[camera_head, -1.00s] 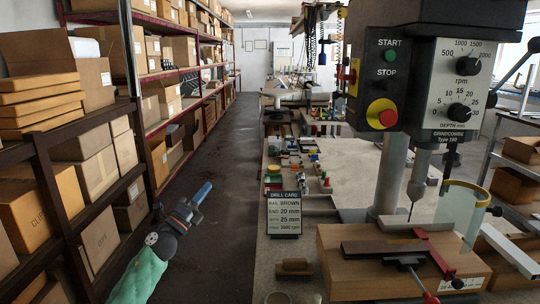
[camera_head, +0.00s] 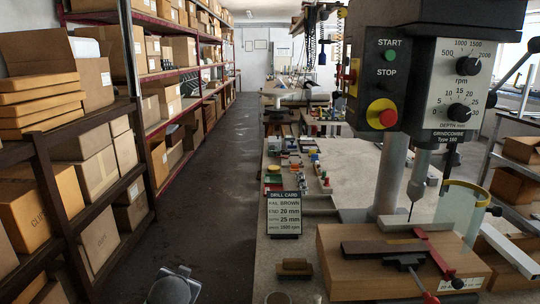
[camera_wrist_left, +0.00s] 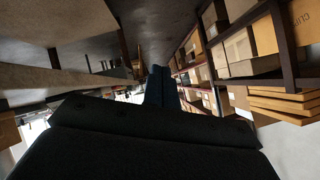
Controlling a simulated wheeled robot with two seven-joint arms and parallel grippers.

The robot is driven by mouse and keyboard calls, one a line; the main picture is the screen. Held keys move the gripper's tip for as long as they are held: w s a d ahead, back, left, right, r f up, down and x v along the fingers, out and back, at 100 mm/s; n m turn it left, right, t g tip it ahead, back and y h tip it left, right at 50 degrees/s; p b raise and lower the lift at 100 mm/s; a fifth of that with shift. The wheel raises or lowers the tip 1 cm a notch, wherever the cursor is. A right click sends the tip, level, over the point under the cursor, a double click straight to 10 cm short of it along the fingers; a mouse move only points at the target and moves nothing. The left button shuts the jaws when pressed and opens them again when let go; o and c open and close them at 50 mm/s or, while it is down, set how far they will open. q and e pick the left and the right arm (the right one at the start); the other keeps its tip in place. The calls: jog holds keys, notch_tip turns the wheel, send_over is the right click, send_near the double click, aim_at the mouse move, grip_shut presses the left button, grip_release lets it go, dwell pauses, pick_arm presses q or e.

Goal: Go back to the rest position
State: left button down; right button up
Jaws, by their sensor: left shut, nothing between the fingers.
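My left gripper (camera_wrist_left: 157,75) shows in the left wrist view as narrow dark-blue fingers beyond the wide black gripper body. The fingers are together and hold nothing. In the head view the left gripper is out of frame; only a grey rounded part of mine shows at the bottom edge. My right gripper is in neither view. A brown profile (camera_head: 375,248) lies on the wooden block (camera_head: 345,275) under the drill press, beside a red clamp (camera_head: 434,255).
The drill press (camera_head: 400,150) stands at the right of the bench. A drill card (camera_head: 284,213) stands at the bench's left edge. Shelves (camera_head: 85,138) with cardboard boxes line the left. The aisle floor (camera_head: 205,200) between shelves and bench is clear.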

pick_arm(q)
jog(key=s+d+f+g+h, duration=0.1)
jog(key=s+d+f+g, duration=0.2)
jog(key=s+f, duration=0.4)
jog(key=s+d+f+n+g+h, duration=0.1)
jog(key=s+d+f+g, duration=0.2)
jog(key=s+f, duration=0.5)
jog(key=s+d+f+g+h, duration=0.2)
jog(key=s+f, duration=0.6)
jog(key=s, duration=1.5)
jog(key=shift+s+d+f+g, duration=0.2)
jog(key=shift+d+g, duration=0.4)
jog(key=shift+d, duration=0.5)
